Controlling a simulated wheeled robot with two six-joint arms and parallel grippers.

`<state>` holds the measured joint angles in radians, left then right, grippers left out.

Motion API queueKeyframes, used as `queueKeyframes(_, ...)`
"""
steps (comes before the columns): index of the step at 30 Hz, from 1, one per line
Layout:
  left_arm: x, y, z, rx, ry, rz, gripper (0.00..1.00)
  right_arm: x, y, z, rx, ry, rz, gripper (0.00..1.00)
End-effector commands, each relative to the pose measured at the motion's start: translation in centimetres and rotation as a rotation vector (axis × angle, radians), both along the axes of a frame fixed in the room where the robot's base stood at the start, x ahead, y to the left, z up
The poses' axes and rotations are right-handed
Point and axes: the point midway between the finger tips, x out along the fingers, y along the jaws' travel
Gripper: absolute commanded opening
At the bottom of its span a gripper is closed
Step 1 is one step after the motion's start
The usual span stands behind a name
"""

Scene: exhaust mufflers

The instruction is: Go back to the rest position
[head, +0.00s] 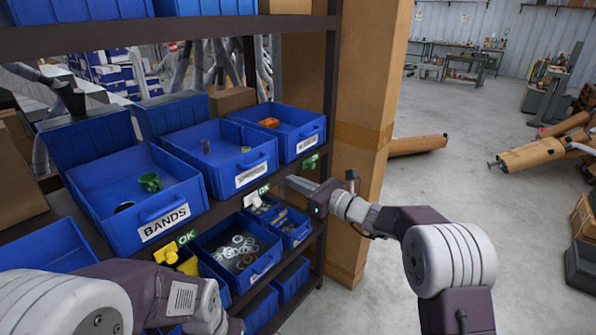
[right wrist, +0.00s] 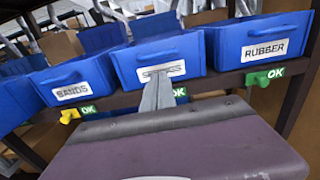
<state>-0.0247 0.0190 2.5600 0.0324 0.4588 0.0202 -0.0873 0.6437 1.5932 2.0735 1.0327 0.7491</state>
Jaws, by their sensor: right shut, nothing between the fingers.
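My right gripper (head: 298,185) reaches in from the right toward the front of the shelf. Its fingers are shut and empty. In the right wrist view the closed fingers (right wrist: 158,92) point at the middle blue bin, just below its label; I cannot tell if they touch anything. My left arm (head: 150,295) comes in at the lower left in front of the shelf. Its wrist runs to the bottom edge, and its fingers are not visible.
The shelf holds blue bins: BANDS (head: 140,190), a middle one (head: 220,150) and RUBBER (right wrist: 262,42). Green OK tags sit on the shelf edge. A lower bin (head: 240,250) holds rings. A cardboard column (head: 365,120) stands beside the shelf. Open floor (head: 440,190) lies to the right.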

Motion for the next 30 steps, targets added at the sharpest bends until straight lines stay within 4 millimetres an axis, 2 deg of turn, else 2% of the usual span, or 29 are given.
queueKeyframes(1,0.0,0.0,0.9,0.000,0.000,0.000,0.36,-0.2,-0.3,2.7,0.003,-0.031,-0.005,0.00)
queueKeyframes(2,0.0,0.0,1.4,0.000,0.000,0.000,0.36,-0.5,-0.5,4.4,0.005,-0.048,-0.008,0.00)
queueKeyframes(3,0.0,0.0,2.4,0.000,0.000,0.000,0.36,-1.9,-0.7,6.5,-0.017,-0.064,0.003,0.00)
queueKeyframes(4,0.0,0.0,3.0,0.000,0.000,0.000,0.36,-3.7,-0.6,6.8,-0.079,-0.063,0.034,0.00)
queueKeyframes(5,0.0,0.0,3.4,0.000,0.000,0.000,0.36,-5.5,-0.5,5.8,-0.158,-0.056,0.069,0.00)
queueKeyframes(8,0.0,0.0,4.2,0.000,0.000,0.000,0.36,-11.2,-1.3,1.4,-0.445,-0.063,0.192,0.00)
queueKeyframes(11,0.0,0.0,4.9,0.000,0.000,0.000,0.36,-16.9,-3.6,-3.4,-0.745,-0.103,0.345,0.00)
queueKeyframes(14,0.0,0.0,5.6,0.000,0.000,0.000,0.36,-23.0,-7.8,-8.3,-1.066,-0.184,0.557,0.00)
queueKeyframes(15,0.0,0.0,5.8,0.000,0.000,0.000,0.36,-25.5,-9.9,-10.1,-1.195,-0.231,0.664,0.00)
queueKeyframes(18,0.0,0.0,6.1,0.000,0.000,0.000,0.36,-30.7,-15.4,-13.9,-1.475,-0.394,0.972,0.00)
queueKeyframes(19,0.0,0.0,6.0,0.000,0.000,0.000,0.36,-31.8,-16.9,-14.8,-1.536,-0.448,1.067,0.00)
queueKeyframes(21,0.0,0.0,5.9,0.000,0.000,0.000,0.36,-33.6,-19.6,-16.4,-1.636,-0.576,1.267,0.00)
queueKeyframes(24,0.0,0.0,5.9,0.000,0.000,0.000,0.36,-34.3,-21.8,-17.4,-1.714,-0.744,1.469,0.00)
queueKeyframes(27,0.0,0.0,5.9,0.000,0.000,0.000,0.36,-33.3,-22.4,-17.3,-1.757,-0.864,1.540,0.00)
queueKeyframes(30,0.0,0.0,5.9,0.000,0.000,0.000,0.36,-33.3,-22.4,-17.3,-1.754,-0.879,1.550,0.00)
